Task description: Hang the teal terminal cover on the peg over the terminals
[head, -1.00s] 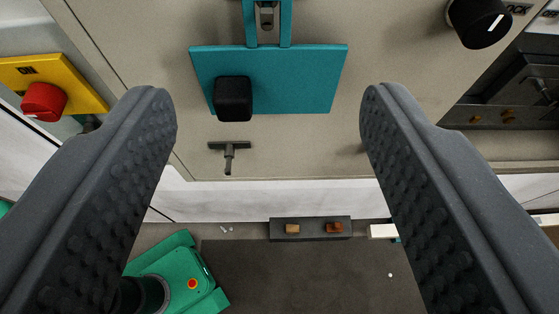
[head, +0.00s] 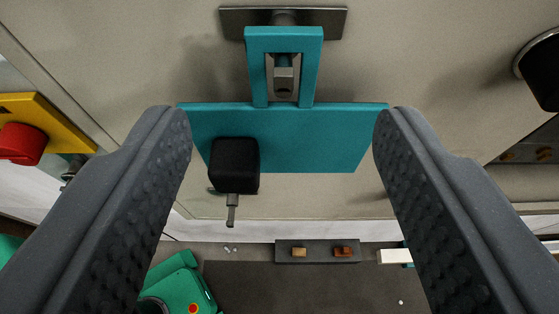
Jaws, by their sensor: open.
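The teal terminal cover (head: 310,138) is upright in the upper middle of the head view, a wide plate with a square loop (head: 313,65) on top and a black block-shaped knob (head: 234,163) on its front. A metal peg (head: 284,78) shows through the loop, under a dark plate (head: 330,22) on the beige panel. Whether the loop rests on the peg I cannot tell. My gripper (head: 284,118) is open, with one finger on each side of the cover, close to its side edges. The terminals are not visible.
A yellow plate with a red knob (head: 20,143) is at the left. A black knob (head: 541,75) is at the right. A small metal T-handle (head: 231,210) sticks out below the cover. A green machine (head: 183,285) and a dark block (head: 318,251) are lower down.

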